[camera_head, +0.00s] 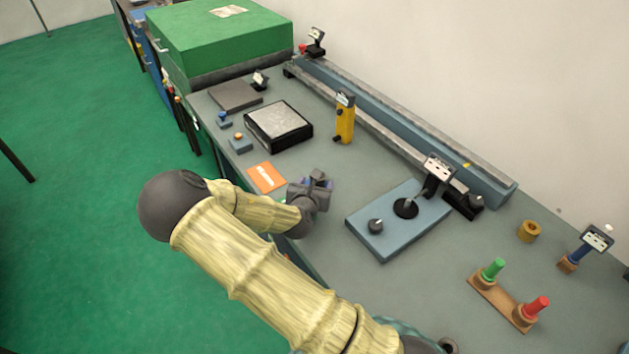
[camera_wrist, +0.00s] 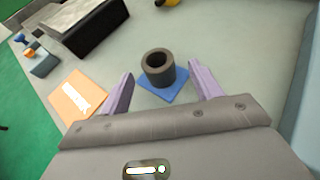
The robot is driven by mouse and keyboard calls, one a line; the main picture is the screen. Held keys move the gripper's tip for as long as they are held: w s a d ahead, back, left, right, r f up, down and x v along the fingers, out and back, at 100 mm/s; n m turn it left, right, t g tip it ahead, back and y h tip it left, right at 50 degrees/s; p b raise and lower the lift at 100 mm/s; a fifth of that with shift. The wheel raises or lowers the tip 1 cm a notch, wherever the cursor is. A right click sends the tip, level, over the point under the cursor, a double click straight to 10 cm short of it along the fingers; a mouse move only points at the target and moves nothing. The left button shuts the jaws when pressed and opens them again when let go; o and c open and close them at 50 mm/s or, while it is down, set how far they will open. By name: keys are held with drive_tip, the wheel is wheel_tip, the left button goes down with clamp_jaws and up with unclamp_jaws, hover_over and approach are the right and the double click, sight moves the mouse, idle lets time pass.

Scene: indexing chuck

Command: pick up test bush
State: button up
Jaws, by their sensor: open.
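A dark grey hollow bush (camera_wrist: 158,67) stands upright on a small blue pad (camera_wrist: 176,92) in the wrist view. My gripper (camera_wrist: 160,72) is open, with one lilac finger on each side of the bush in the picture. The fingers appear apart from it; I cannot tell their height above it. In the head view my gripper (camera_head: 318,183) is over the bench and hides the bush. A brass-coloured bush (camera_head: 528,231) stands apart at the right of the bench.
An orange card (camera_head: 267,177) lies left of my gripper, and a black-sided block (camera_head: 278,125) stands behind. A yellow cylinder (camera_head: 345,122) stands beyond. A blue plate with knobs (camera_head: 385,240) is to the right. Bare bench (camera_head: 370,170) lies between.

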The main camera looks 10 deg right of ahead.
drive_tip(key=x, duration=0.4)
drive_tip(key=shift+w+p, duration=0.1)
drive_tip(key=shift+p, duration=0.25)
drive_tip(key=c, duration=1.3)
